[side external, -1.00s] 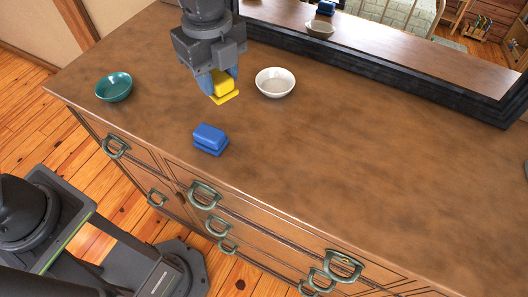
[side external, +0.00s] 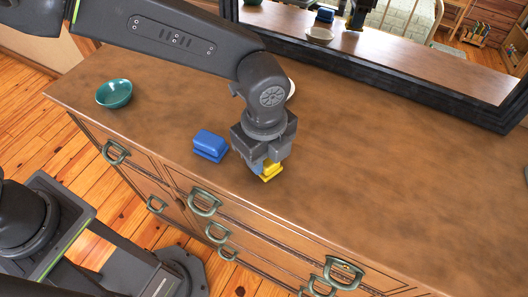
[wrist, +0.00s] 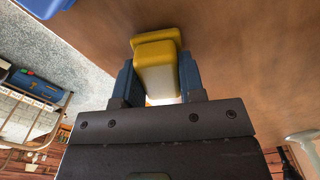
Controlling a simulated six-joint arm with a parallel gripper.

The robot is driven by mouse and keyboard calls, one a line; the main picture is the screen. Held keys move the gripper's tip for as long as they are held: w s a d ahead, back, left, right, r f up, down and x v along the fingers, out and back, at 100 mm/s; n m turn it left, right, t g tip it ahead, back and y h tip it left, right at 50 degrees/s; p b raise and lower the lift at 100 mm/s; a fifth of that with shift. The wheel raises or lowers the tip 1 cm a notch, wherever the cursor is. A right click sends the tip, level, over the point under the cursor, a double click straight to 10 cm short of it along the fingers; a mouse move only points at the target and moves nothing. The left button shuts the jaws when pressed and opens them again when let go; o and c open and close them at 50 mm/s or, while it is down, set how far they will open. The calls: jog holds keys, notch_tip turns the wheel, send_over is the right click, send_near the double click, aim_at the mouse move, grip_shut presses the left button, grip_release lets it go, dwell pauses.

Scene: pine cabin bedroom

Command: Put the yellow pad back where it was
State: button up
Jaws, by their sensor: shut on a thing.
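The yellow pad (side external: 272,172) is between the fingers of my gripper (side external: 262,167), low over the front part of the dresser top. I cannot tell whether it touches the wood. In the wrist view, the pad (wrist: 157,70) sits between the two blue fingers of my gripper (wrist: 158,85), with its wider plate end outward. The blue pad (side external: 210,145) lies on the dresser top just left of my gripper, apart from it. A corner of it shows at the top left of the wrist view (wrist: 42,5).
A teal bowl (side external: 114,93) stands at the dresser's left end. A white bowl (side external: 292,88) is mostly hidden behind my arm. A dark-framed mirror (side external: 400,75) runs along the back. The dresser top (side external: 390,170) is clear to the right; its front edge is close to my gripper.

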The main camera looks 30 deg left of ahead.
jog(key=shift+f, duration=0.15)
jog(key=o, duration=0.9)
notch_tip(320, 180, up, 12)
dwell(0.3)
jog(key=shift+a+r, duration=0.1)
jog(key=shift+r, duration=0.1)
